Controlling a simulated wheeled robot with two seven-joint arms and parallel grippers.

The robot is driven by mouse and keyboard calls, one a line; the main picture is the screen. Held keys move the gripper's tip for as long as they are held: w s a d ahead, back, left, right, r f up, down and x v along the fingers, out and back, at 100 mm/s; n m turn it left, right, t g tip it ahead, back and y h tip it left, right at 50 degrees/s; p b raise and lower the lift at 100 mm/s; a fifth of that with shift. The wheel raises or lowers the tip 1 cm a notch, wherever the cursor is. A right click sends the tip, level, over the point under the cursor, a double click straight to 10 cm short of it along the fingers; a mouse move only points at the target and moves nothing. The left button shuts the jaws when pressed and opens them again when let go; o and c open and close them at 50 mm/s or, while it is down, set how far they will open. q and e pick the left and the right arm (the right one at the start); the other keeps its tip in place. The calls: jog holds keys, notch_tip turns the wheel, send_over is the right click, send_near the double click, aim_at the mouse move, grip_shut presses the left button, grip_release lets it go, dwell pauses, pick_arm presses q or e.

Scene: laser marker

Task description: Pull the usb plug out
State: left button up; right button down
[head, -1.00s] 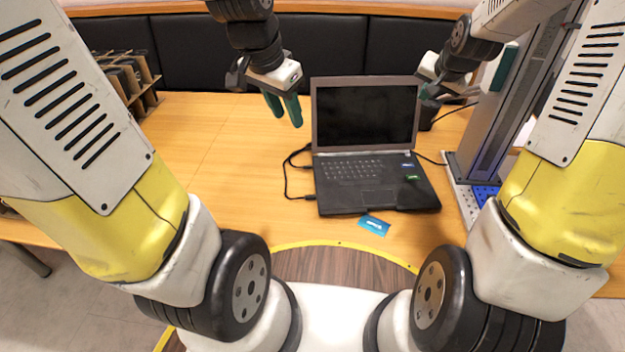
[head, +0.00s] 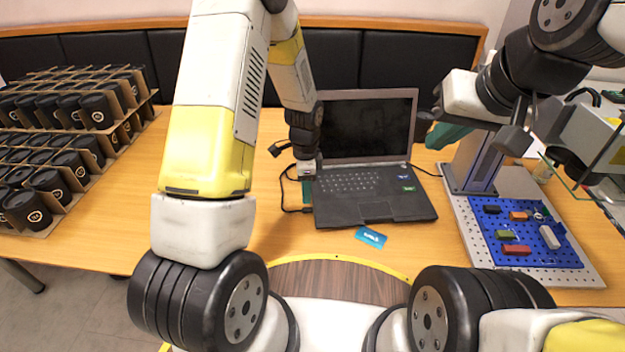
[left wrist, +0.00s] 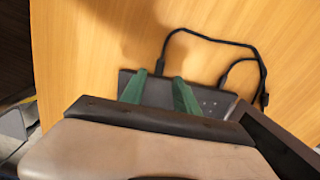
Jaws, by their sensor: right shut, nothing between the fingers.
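A black laptop (head: 350,205) stands open on the wooden table. A black cable with plugs at its ends runs along its left side; one plug (head: 306,210) shows at the laptop's left edge. In the left wrist view one cable plug (left wrist: 160,66) meets the laptop edge just beyond my fingertips, and another (left wrist: 223,80) lies to the right. My left gripper (head: 306,190) points down at the laptop's left edge; its green fingers (left wrist: 159,78) are apart, with no plug visibly gripped. My right gripper (head: 436,138) is shut and empty, raised right of the screen.
A blue tray (head: 488,222) with several small coloured blocks lies on the perforated base (head: 470,235) of the laser marker at right. A blue card (head: 371,237) lies in front of the laptop. Racks of black cups (head: 60,185) stand at left.

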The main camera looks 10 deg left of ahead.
aim_at(306, 208)
pick_arm(q)
notch_tip(306, 208, down, 6)
jog(key=shift+f, duration=0.15)
jog(key=shift+c, duration=0.3)
grip_shut()
